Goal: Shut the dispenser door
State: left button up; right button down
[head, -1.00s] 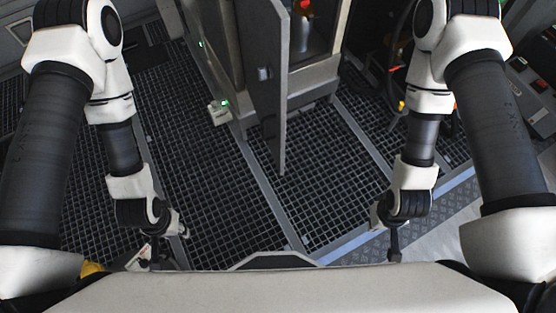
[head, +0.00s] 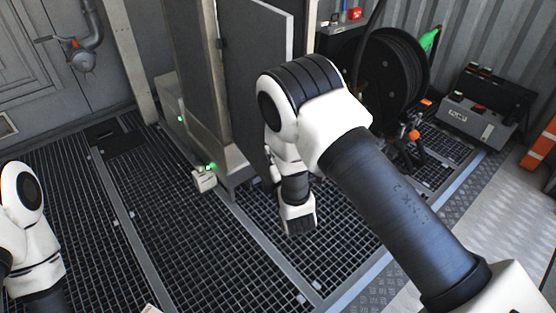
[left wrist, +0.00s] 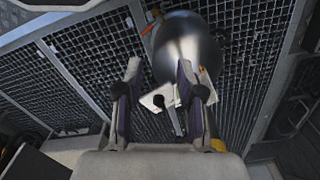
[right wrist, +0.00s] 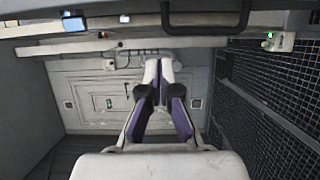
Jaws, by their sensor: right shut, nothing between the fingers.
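The dispenser door (head: 245,80) is a tall grey panel in the middle of the head view. It stands open, swung out from its cabinet. My right arm crosses in front of the door's lower right part, and its fingers are hidden there. In the right wrist view my right gripper (right wrist: 158,70) has its fingertips together, with nothing between them. I cannot tell whether it touches the door. My left gripper (left wrist: 160,75) is open in the left wrist view; a shiny grey rounded body (left wrist: 188,45) lies beyond its fingertips.
A black hose reel (head: 395,75) stands right of the door, with a grey box (head: 485,105) farther right. A small box with a green light (head: 205,178) sits low by the cabinet. The grated floor (head: 185,245) in front is mostly clear.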

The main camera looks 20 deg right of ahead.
jog(key=w+d, duration=0.4)
jog(key=w, duration=0.2)
jog(key=shift+w, duration=0.2)
jog(key=shift+d+f, duration=0.1)
jog(key=shift+d, duration=0.05)
